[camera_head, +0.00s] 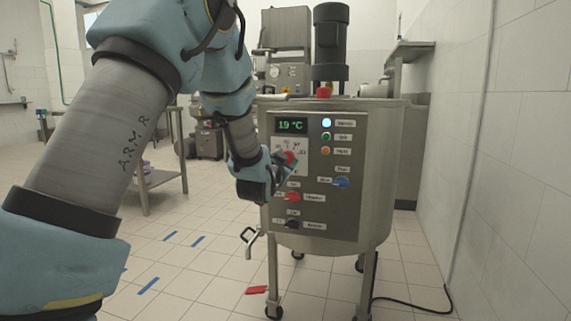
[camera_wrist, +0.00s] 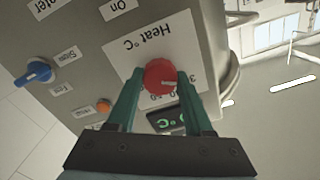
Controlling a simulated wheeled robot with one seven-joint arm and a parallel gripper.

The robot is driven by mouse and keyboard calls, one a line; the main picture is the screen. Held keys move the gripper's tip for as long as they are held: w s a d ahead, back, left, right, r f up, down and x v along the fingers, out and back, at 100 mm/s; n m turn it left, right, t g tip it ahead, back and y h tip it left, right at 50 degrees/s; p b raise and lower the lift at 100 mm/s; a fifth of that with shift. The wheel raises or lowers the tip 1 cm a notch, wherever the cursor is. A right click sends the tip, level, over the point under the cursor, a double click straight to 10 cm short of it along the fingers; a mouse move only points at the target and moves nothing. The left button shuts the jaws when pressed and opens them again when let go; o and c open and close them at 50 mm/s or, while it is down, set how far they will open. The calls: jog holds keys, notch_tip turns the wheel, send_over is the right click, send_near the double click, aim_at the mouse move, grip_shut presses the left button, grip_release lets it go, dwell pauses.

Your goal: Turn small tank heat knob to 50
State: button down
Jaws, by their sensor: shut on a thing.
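The small tank (camera_head: 385,150) is a round steel vessel on legs with a control panel (camera_head: 348,210) on its front. The red heat knob (camera_wrist: 160,76) sits on a white "Heat °C" dial plate (camera_wrist: 178,45). It also shows in the head view (camera_head: 290,157), partly covered by my gripper. My gripper (camera_wrist: 158,82) is shut on the knob, with one green finger on each side. The knob's white mark shows in the wrist view, but the number it points to is not clear. The green display (camera_head: 291,125) reads 19 °C.
Other panel controls are close by: a blue switch (camera_head: 341,182), a red switch (camera_head: 293,197), a black switch (camera_head: 292,224) and small lights (camera_head: 326,137). A dark motor (camera_head: 331,45) stands on the tank. A tiled wall (camera_head: 500,150) is to the right.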

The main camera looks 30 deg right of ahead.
jog(key=shift+m, duration=9.2)
jog(key=shift+f, duration=0.1)
jog(key=shift+c, duration=1.5)
grip_release()
jog(key=p+v, duration=0.1)
jog(key=v, duration=0.9)
jog(key=shift+s+a, duration=0.3)
